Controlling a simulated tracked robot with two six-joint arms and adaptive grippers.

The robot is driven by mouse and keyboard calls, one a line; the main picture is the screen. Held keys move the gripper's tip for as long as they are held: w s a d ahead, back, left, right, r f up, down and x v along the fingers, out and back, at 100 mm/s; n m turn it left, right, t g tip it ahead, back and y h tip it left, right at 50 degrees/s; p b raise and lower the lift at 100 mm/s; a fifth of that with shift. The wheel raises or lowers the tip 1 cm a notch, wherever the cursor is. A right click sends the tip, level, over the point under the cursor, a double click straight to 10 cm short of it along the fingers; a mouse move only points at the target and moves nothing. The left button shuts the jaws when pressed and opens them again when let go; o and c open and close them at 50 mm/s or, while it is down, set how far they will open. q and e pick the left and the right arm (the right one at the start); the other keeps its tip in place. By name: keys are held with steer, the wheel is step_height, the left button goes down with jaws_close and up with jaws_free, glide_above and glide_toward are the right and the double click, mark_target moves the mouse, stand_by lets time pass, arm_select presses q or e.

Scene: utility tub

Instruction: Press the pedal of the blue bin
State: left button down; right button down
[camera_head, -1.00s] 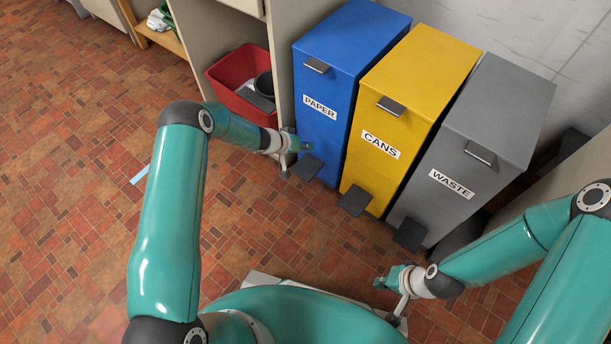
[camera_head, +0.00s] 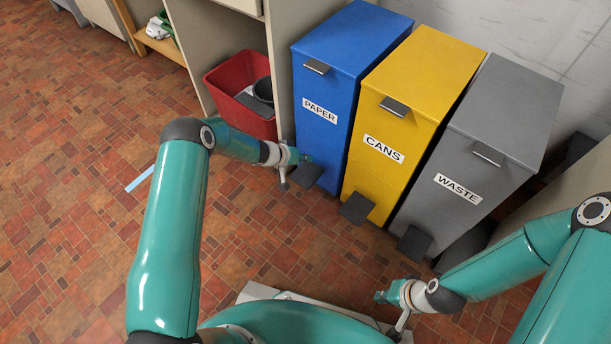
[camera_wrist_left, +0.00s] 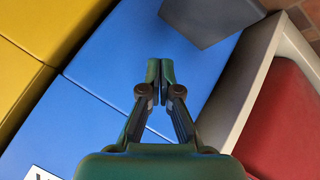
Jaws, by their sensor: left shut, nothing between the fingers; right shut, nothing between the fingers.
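The blue bin (camera_head: 340,45) labelled PAPER stands upright at the left of a row of three, its lid down. Its dark grey pedal (camera_head: 306,174) juts out at the bottom front. My left gripper (camera_head: 304,157) is shut and empty, in front of the bin's lower front and just above the pedal in the picture. In the left wrist view, the shut fingertips (camera_wrist_left: 160,68) lie over the blue front, with the pedal (camera_wrist_left: 210,18) beyond them; I cannot tell whether they touch anything. My right gripper (camera_head: 382,297) is shut and empty, low in front of the bins.
A yellow CANS bin (camera_head: 420,75) and a grey WASTE bin (camera_head: 505,110) stand right of the blue one, each with its own pedal. A cabinet panel (camera_head: 281,65) and a red tub (camera_head: 228,100) are at the left.

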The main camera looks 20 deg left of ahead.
mark_target(309, 172)
arm_select(q)
step_height(309, 172, down, 5)
steer(key=b, duration=0.3)
steer(key=shift+f, duration=0.1)
stand_by(1.3)
steer(key=shift+s+f+b, duration=0.15)
steer(key=shift+f+b, duration=0.15)
steer(key=shift+b, duration=0.05)
steer(key=shift+s+f+b, duration=0.1)
steer(key=shift+f+b, duration=0.65)
steer(key=shift+f, duration=0.25)
stand_by(0.7)
steer(key=shift+r, duration=0.15)
steer(key=shift+r+p, duration=1.05)
steer(key=shift+r, duration=0.35)
